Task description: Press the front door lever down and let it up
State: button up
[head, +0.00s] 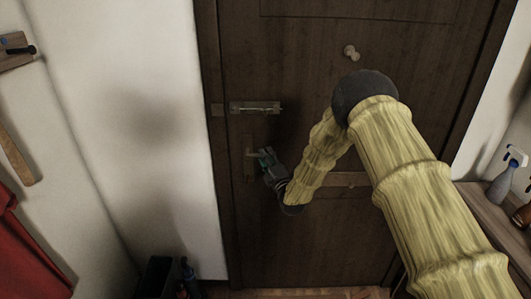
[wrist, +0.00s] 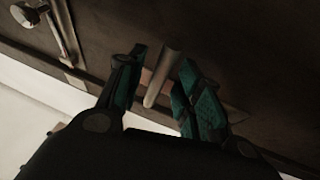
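The dark brown front door (head: 300,60) fills the middle of the head view and looks closed. Its lever sits on an upright plate (head: 248,165) near the door's left edge, partly hidden by my gripper. My gripper (head: 264,157) is at the lever. In the wrist view the lever (wrist: 163,78) is a pale bar between the two teal-padded fingers of my gripper (wrist: 163,60). The fingers are apart, with a gap visible on each side of the bar. The lever looks about level in the head view. I cannot tell whether a finger touches it.
A metal slide bolt (head: 255,107) is above the lever, and a small round knob (head: 350,52) is higher up. A shelf on the right holds a spray bottle (head: 507,177). A dark bin (head: 158,277) stands at the lower left. Red cloth (head: 25,250) hangs at far left.

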jog(key=shift+w+a+r, duration=0.1)
jog(key=shift+w+a, duration=0.15)
jog(key=shift+w, duration=0.4)
grip_shut()
